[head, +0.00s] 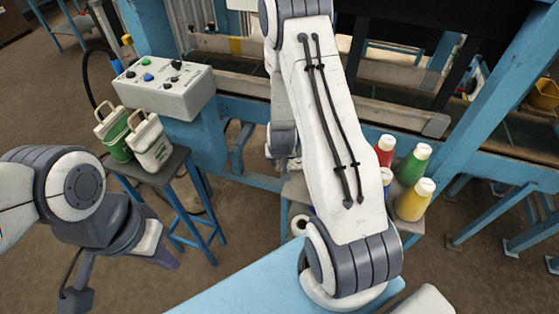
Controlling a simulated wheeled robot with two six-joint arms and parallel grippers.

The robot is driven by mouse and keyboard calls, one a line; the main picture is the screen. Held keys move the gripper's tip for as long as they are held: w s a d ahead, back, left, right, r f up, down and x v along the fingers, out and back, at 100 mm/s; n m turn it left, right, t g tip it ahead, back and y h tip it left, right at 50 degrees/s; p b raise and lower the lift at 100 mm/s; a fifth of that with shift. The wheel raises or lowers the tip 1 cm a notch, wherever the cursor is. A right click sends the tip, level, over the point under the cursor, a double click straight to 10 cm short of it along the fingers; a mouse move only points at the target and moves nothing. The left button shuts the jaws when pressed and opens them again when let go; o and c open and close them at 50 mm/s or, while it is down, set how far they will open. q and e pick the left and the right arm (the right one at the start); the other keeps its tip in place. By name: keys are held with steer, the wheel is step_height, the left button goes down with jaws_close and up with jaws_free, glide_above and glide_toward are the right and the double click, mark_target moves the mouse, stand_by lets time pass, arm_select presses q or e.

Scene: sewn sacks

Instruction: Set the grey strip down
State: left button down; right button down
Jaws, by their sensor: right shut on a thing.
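I cannot make out the grey strip in the head view. My right arm rises through the middle of the picture, and its gripper is hidden behind the arm's own links. What that gripper holds does not show. My left arm comes in at the left edge, and its gripper (163,257) points down near the blue stool. Its fingers are too dark and too edge-on to tell whether they are open or shut.
A machine with a long grey rail (385,107) spans the back. A control box (163,86) with buttons stands at its left. Two lidded containers, green (114,132) and white (150,142), stand on a stool. Red (385,150), green (413,164) and yellow (415,200) bottles stand right of my right arm.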

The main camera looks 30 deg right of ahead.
steer(key=shift+f, duration=0.2)
steer(key=c, duration=0.5)
jaws_free()
steer(key=shift+c, duration=0.2)
steer(key=p+v, duration=0.1)
steer(key=v, duration=0.9)
steer(key=shift+r, duration=0.3)
steer(key=shift+s+a, duration=0.1)
steer(key=shift+a, duration=0.05)
